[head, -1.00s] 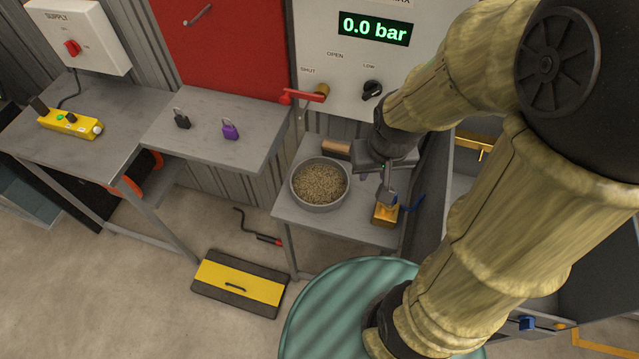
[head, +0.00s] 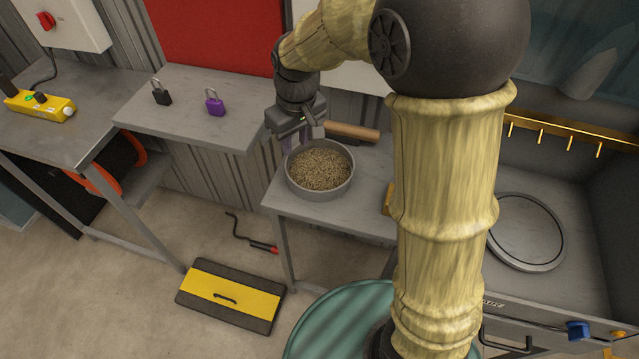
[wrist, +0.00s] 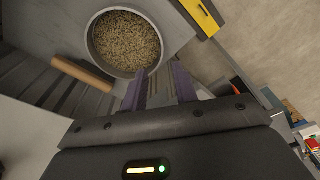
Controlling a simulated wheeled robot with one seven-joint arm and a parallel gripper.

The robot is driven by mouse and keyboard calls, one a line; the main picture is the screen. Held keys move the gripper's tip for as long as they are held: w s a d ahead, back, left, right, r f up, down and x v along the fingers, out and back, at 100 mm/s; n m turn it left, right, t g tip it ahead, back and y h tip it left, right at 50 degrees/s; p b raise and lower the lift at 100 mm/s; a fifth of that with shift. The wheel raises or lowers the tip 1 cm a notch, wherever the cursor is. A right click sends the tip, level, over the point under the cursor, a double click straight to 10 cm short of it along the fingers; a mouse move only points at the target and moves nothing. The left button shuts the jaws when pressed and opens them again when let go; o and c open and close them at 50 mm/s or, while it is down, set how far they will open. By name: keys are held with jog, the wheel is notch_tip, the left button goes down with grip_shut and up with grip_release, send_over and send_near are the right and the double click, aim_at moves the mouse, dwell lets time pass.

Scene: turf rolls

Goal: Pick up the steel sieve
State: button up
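The steel sieve (head: 320,191) appears to be the round grey pan with straight walls on the small grey table; tan grains fill it, so its base is hidden. It also shows at the top of the wrist view (wrist: 92,42). My gripper (head: 295,143) is at its back left rim, pointing down. In the wrist view my gripper (wrist: 160,75) has its two purplish fingers clearly apart, with nothing held between them. One finger is close to the rim and the other is outside it; I cannot tell whether either touches.
A wooden roll (head: 352,132) lies behind the sieve. A brass-coloured block (head: 389,199) is right of it, partly behind my arm. A shelf with a purple padlock (head: 215,104) and a black padlock (head: 161,94) is at left. A round disc (head: 525,232) lies at right.

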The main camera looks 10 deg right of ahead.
jog(key=shift+a, duration=0.25)
jog(key=shift+w+f, duration=0.1)
jog(key=shift+f, duration=0.05)
send_over(293, 182)
jog(key=f, duration=1.1)
jog(key=shift+s+d+f, duration=0.2)
jog(key=shift+s+f, duration=0.1)
jog(key=shift+s, duration=0.05)
jog(key=shift+f, duration=0.2)
jog(key=shift+w+a+f+p, duration=0.1)
jog(key=shift+w+f, duration=0.05)
jog(key=shift+f, duration=0.7)
jog(key=shift+w+a+f+p, duration=0.1)
jog(key=shift+w+f, duration=0.1)
jog(key=shift+f, duration=0.65)
jog(key=shift+w+a+f+p, duration=0.1)
jog(key=shift+w+f, duration=0.05)
jog(key=shift+f, duration=0.7)
jog(key=shift+f, duration=0.1)
jog(key=shift+c, duration=0.4)
